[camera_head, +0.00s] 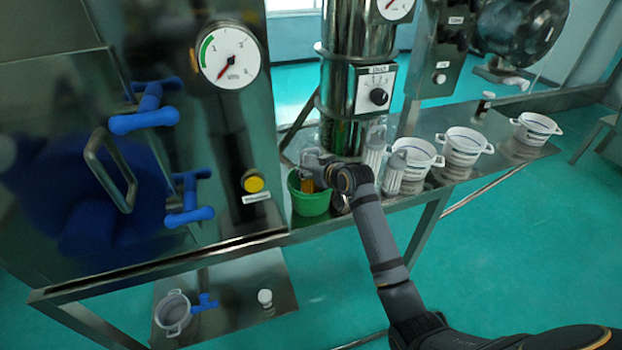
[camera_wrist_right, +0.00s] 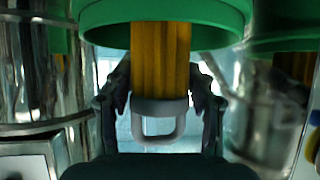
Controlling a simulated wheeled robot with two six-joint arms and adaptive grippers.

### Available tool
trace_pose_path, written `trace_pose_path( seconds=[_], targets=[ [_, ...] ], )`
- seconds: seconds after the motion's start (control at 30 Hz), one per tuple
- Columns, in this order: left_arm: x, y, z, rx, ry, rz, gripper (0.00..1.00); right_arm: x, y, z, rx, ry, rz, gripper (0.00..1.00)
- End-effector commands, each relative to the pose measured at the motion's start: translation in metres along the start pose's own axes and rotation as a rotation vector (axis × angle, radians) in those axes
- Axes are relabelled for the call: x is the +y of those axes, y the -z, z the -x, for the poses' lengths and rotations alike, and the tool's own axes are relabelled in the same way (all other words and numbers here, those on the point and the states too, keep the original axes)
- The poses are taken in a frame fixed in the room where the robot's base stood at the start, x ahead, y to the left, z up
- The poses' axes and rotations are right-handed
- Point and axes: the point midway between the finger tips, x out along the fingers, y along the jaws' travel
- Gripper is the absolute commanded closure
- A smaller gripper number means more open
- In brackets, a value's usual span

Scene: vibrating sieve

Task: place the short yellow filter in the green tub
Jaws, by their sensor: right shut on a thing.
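The green tub (camera_head: 311,203) stands on the metal bench, below the steel column. My right gripper (camera_head: 314,170) is over the tub and shut on the yellow filter (camera_head: 307,186). In the right wrist view the filter (camera_wrist_right: 160,62) has a ribbed yellow body and a grey cap with a loop handle (camera_wrist_right: 158,122), between the two fingers (camera_wrist_right: 160,105). Its yellow body overlaps the green rim (camera_wrist_right: 220,35) of the tub there. How deep its far end sits is hidden. My left gripper is not in view.
Clear cylinders (camera_head: 393,173) stand close right of my right gripper. White two-handled bowls (camera_head: 464,146) line the bench farther right. A steel cabinet with a gauge (camera_head: 230,55) and blue handles (camera_head: 189,215) is at left. A grey pot (camera_head: 173,311) sits on the lower shelf.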

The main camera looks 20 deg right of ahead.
Motion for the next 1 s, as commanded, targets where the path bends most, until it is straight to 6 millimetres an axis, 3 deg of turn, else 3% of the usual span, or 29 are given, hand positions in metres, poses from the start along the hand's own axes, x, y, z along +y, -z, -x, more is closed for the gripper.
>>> trace_pose_path(
  seconds=[0.3, 0.67, 0.7, 0.83, 1.0],
  targets=[
    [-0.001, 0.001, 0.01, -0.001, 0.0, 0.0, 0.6, 0.0, -0.032, -0.017, -0.001, 0.0, -0.002, 0.81],
    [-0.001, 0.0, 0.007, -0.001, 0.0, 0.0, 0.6, 0.0, -0.037, -0.02, -0.001, 0.0, -0.001, 0.81],
    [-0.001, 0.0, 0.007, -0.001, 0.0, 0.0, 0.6, 0.0, -0.036, -0.019, -0.001, 0.0, -0.001, 0.39],
    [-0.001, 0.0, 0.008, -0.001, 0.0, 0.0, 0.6, 0.0, -0.036, -0.019, -0.001, 0.0, -0.001, 0.22],
    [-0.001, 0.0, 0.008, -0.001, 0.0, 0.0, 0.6, 0.0, -0.036, -0.019, -0.001, 0.0, -0.001, 0.22]
  ],
)
